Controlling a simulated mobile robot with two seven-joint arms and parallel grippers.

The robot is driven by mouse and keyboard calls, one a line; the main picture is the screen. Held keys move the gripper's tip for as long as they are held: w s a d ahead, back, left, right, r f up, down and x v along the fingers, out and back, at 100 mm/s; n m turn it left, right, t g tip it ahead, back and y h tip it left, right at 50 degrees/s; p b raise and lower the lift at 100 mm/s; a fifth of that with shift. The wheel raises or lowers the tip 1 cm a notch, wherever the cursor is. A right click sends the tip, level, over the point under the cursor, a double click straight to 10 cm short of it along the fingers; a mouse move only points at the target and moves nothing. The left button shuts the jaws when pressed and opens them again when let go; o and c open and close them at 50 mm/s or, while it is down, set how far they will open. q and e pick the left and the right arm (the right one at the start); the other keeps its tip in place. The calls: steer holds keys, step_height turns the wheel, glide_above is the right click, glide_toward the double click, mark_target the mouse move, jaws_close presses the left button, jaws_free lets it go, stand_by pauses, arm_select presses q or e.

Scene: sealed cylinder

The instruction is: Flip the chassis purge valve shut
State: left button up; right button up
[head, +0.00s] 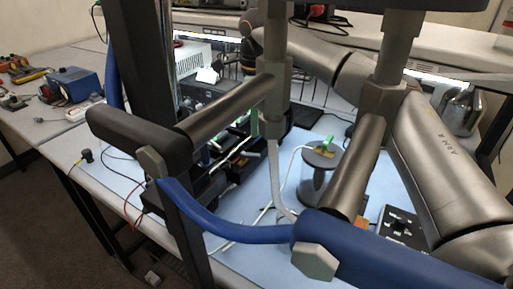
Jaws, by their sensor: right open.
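A dark open electronics chassis (222,178) with small coloured parts and cables inside lies on the bench, left of the middle. Large rods and a blue hose in front hide much of it. I cannot make out the purge valve or how it is set. My right arm comes in from the right and reaches back over the bench. Its dark gripper (247,66) is open, far behind the chassis, partly hidden by a grey upright and touching nothing that I can tell. My left gripper is not in view.
A grey spool (312,188) with a green piece on top stands right of the chassis. A pale instrument box (192,54) stands behind it. A blue device (75,82) and tools lie on the left bench. Loose cables cross the light blue mat (262,180). A black control box (402,228) sits at right.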

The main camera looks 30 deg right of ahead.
mark_target(256, 154)
step_height(256, 154, down, 8)
steer(key=shift+f+p, duration=0.2)
steer(key=shift+p, duration=0.1)
jaws_close()
stand_by(0.3)
